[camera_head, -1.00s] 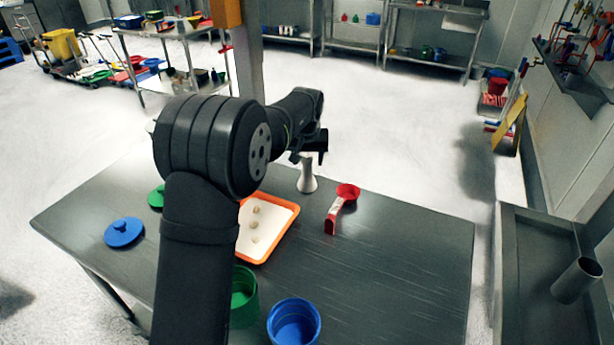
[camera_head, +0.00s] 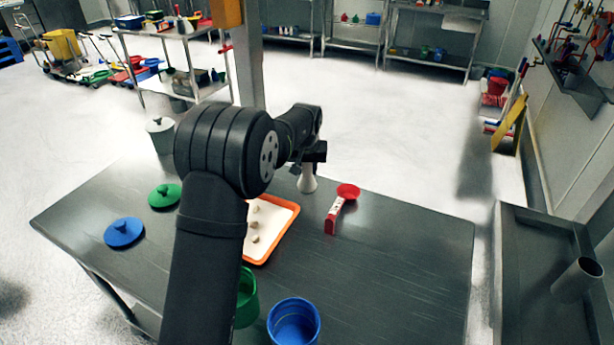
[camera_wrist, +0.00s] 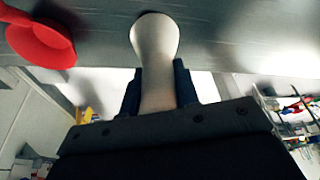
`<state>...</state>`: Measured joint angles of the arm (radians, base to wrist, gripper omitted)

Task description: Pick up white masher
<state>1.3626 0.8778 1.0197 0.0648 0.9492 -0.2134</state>
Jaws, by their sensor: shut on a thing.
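The white masher (camera_head: 307,182) stands upright on the dark table near its back edge, beside the orange-rimmed tray. My gripper (camera_head: 304,166) is at the masher's upper part, coming from above and behind the arm link. In the wrist view, the masher (camera_wrist: 155,50) runs between the two dark fingers of my gripper (camera_wrist: 158,88), which are shut on its narrow neck. The masher's wide end is against the table surface. The fingertips are mostly hidden in the head view.
A red scoop (camera_head: 346,193) lies just right of the masher. The orange tray (camera_head: 287,229) with several pale lumps is to the left. Green (camera_head: 165,195) and blue (camera_head: 124,232) lids lie further left. A blue container (camera_head: 294,324) stands in front. The table's right side is clear.

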